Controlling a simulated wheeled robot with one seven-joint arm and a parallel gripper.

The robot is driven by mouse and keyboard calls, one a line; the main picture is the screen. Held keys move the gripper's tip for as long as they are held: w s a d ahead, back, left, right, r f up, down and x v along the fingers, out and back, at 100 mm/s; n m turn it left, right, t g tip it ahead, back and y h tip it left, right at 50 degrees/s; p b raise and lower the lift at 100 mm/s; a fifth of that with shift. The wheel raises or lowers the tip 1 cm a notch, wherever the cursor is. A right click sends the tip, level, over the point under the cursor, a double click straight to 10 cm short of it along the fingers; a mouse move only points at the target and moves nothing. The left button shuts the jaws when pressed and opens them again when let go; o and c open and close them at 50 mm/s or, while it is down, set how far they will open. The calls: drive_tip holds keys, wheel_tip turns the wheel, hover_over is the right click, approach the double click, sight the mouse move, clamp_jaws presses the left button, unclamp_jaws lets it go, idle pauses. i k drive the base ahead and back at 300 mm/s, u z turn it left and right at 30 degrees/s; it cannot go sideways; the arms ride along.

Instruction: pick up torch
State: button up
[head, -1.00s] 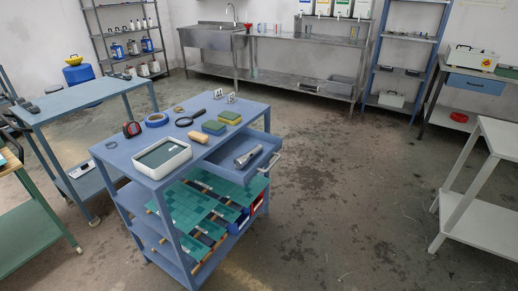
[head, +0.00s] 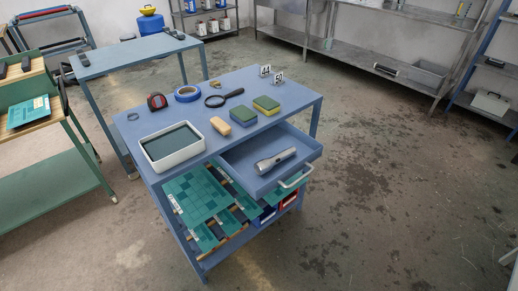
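The torch (head: 275,160) is a silver-grey flashlight lying on its side in the open drawer (head: 256,185) of the blue cart. Its wider head points to the lower left and its body runs to the upper right. The drawer is pulled out toward the lower right, with a pale bar handle (head: 297,177) on its front. Nothing covers the torch. My gripper is not in view.
The blue cart top (head: 185,122) holds a white tray (head: 193,151), a wooden block (head: 220,125), two sponges (head: 243,114), a magnifying glass (head: 223,98), blue tape (head: 187,93) and a tape measure (head: 157,101). Green boards (head: 196,193) lie below. Floor right of the cart is clear.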

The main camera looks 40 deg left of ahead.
sight(263, 166)
drive_tip(key=u, duration=0.45)
drive_tip(key=i, duration=1.25)
drive_tip(key=u, duration=0.45)
